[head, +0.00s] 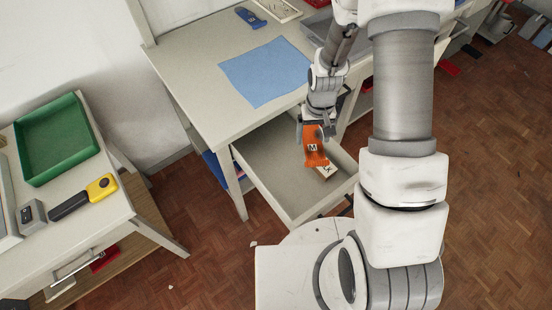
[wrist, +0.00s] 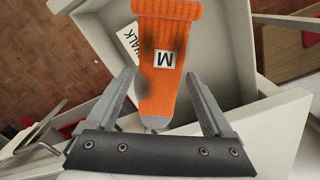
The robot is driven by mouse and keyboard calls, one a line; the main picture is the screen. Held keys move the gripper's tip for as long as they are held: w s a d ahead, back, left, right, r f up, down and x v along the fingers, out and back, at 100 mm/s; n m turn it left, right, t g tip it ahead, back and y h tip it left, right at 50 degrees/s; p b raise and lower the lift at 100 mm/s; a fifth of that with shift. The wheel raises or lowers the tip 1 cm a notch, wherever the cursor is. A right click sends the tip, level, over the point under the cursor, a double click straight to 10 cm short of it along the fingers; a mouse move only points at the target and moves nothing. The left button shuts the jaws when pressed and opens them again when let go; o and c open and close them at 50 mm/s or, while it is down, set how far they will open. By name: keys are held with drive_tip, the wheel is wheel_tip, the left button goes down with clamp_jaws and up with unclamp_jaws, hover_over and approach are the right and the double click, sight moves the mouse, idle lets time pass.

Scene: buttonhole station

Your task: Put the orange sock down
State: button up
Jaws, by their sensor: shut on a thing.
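The orange sock (head: 316,158), with a white M label and dark smudges, is held in my gripper (head: 314,124). In the wrist view the sock (wrist: 168,85) lies between the two fingers, its grey toe toward the palm and its ribbed cuff pointing away. The sock is over the open drawer (head: 262,172) of the table. I cannot tell whether its cuff touches anything below. A white chalk box (head: 327,172) lies in the drawer, partly hidden by the sock; its CHALK lettering shows in the wrist view (wrist: 128,42).
The left part of the drawer floor is bare. A blue cloth (head: 265,72) lies on the white table (head: 192,65), with a blue tool (head: 251,17) behind it. On the left, a side table holds a green tray (head: 58,140) and a yellow-black tool (head: 85,196).

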sight(271, 168)
drive_tip(key=s+a+f+n+b, duration=0.25)
drive_tip(key=a+n+b, duration=0.35)
drive_tip(key=a+b, duration=0.6)
drive_tip(key=f+b, duration=0.2)
drive_tip(key=f, duration=0.2)
drive_tip(key=d+f+b, duration=0.1)
drive_tip(key=f, duration=0.4)
drive_tip(key=w+d+f+b, duration=0.1)
drive_tip(key=f+b, duration=0.1)
drive_tip(key=f, duration=0.3)
drive_tip(key=shift+b, duration=0.3)
drive_tip(key=w+a, duration=0.1)
drive_tip(key=w+a+f, duration=0.1)
drive_tip(key=w, duration=0.1)
drive_tip(key=shift+w+a+f+b, duration=0.1)
drive_tip(key=shift+w+b, duration=0.05)
drive_tip(key=shift+b, duration=0.2)
drive_tip(key=shift+f, duration=0.1)
drive_tip(key=shift+f, duration=0.2)
drive_tip(key=o, duration=1.2)
wheel_tip(271, 168, up, 12)
drive_tip(key=p, duration=0.2)
drive_tip(key=shift+r+p, duration=0.25)
drive_tip(key=shift+p, duration=0.05)
